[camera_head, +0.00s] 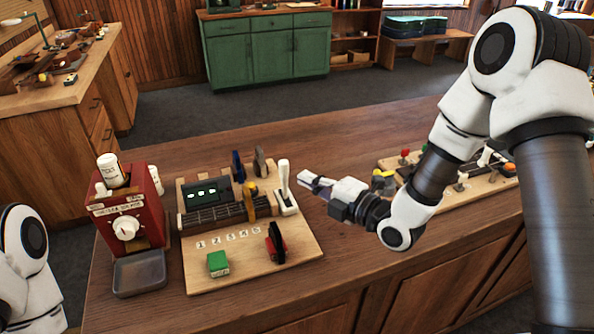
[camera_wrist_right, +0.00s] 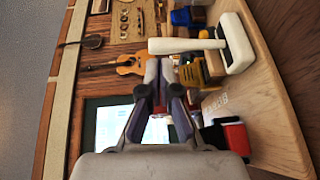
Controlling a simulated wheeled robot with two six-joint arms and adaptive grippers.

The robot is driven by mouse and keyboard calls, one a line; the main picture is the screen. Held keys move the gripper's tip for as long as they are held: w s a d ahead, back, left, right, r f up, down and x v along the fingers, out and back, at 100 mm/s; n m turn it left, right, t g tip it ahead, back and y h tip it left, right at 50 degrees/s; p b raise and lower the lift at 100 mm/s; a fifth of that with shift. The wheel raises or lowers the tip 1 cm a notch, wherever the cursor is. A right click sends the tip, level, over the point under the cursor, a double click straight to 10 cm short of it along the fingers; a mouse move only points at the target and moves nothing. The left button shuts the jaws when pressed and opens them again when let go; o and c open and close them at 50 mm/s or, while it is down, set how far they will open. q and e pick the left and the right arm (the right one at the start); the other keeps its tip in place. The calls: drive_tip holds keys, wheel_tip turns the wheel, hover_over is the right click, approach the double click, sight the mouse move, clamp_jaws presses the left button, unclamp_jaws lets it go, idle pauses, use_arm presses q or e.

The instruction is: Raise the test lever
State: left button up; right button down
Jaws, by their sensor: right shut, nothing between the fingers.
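The test lever, a white handle on a white base plate (camera_head: 286,203), stands near upright at the right edge of a wooden test board (camera_head: 210,276). Its handle (camera_head: 283,176) leans slightly left at the top. In the right wrist view the handle (camera_wrist_right: 187,46) lies sideways across the upper middle. My right gripper (camera_head: 303,179) is shut and empty, just right of the handle, with a small gap in the head view. In the right wrist view its fingertips (camera_wrist_right: 159,68) sit beside the handle's free end; contact is unclear. My left gripper is out of view.
A red machine (camera_head: 129,212) stands left with a grey tray (camera_head: 139,272). Another board (camera_head: 478,192) with several knobs lies right.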

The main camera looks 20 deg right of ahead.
sight(287, 169)
drive_tip(key=p+x, duration=0.1)
drive_tip(key=x, duration=0.2)
drive_tip(key=shift+r, duration=0.15)
drive_tip(key=shift+w+a, duration=0.15)
drive_tip(key=shift+w, duration=0.2)
drive_tip(key=w+m+g+h+p, duration=0.1)
drive_tip(key=w+g, duration=0.1)
drive_tip(key=w, duration=0.1)
drive_tip(key=shift+a, duration=0.1)
drive_tip(key=shift+w+r+p, duration=0.1)
drive_tip(key=shift+w+p, duration=0.05)
drive_tip(key=shift+p, duration=0.2)
